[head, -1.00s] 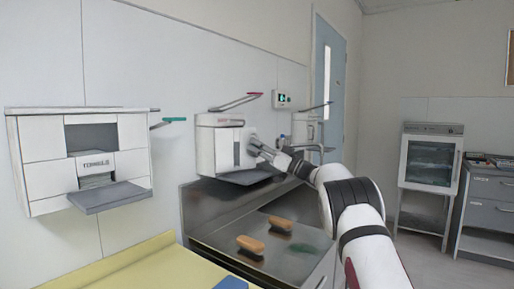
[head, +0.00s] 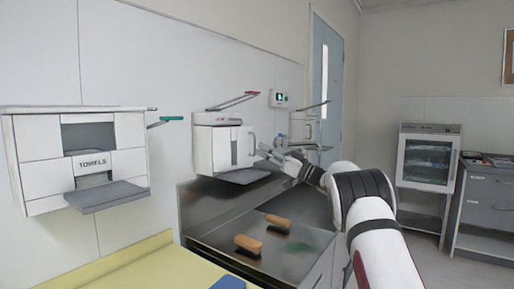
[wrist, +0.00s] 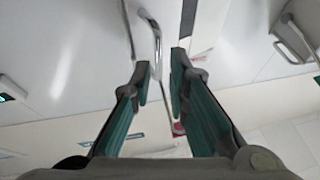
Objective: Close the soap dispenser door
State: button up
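The soap dispenser (head: 203,150) is a white box on the wall behind the sink unit, with a long red-tipped lever on top. A dark slot and a looped handle (head: 251,145) show on its front. How far its door stands open cannot be told. My gripper (head: 264,154) is just right of the handle and looks apart from it. In the wrist view my gripper (wrist: 161,76) has its two fingers spread with a gap between them, and nothing is held. A chrome handle (wrist: 156,42) on a white surface shows beyond the fingertips there.
A towel dispenser (head: 40,157) with a grey tray hangs at left. Two brown brushes lie on the steel sink unit (head: 205,232) below. A second white dispenser (head: 304,128) and a small wall panel (head: 279,98) are to the right. A glass-front cabinet stands farther right.

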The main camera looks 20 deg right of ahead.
jog(key=v, duration=0.7)
jog(key=shift+s, duration=0.2)
jog(key=shift+d, duration=0.15)
